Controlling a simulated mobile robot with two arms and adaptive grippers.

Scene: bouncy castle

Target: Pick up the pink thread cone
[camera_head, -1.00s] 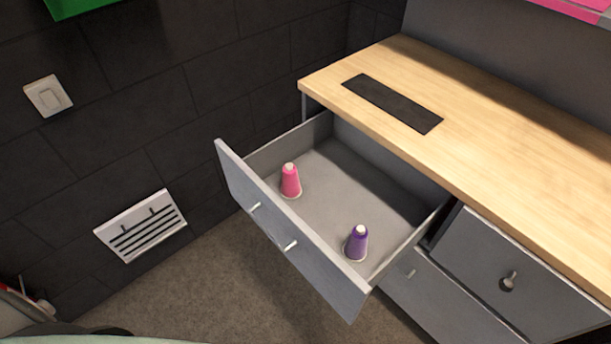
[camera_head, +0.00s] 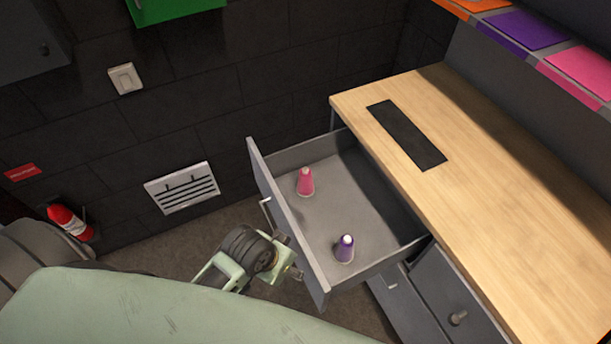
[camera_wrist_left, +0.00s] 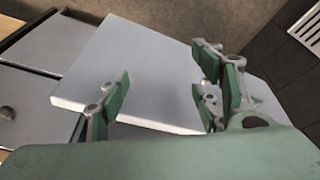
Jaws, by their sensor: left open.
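The pink thread cone (camera_head: 306,182) stands upright in the open grey drawer (camera_head: 345,215), toward its far left corner. A purple thread cone (camera_head: 345,248) stands upright nearer the drawer's right end. My left gripper (camera_head: 284,262) is outside the drawer, close to its front panel and apart from both cones. In the left wrist view the left gripper (camera_wrist_left: 163,88) is open with nothing between its fingers. The drawer's pale front panel (camera_wrist_left: 140,75) fills the space beyond them, and neither cone shows there. My right gripper is not in view.
A wooden counter (camera_head: 465,190) with a black inset panel (camera_head: 406,135) extends right of the drawer. Shut drawers (camera_head: 460,290) are below it. The dark wall has a white vent (camera_head: 182,188). A red fire extinguisher (camera_head: 68,221) stands at left.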

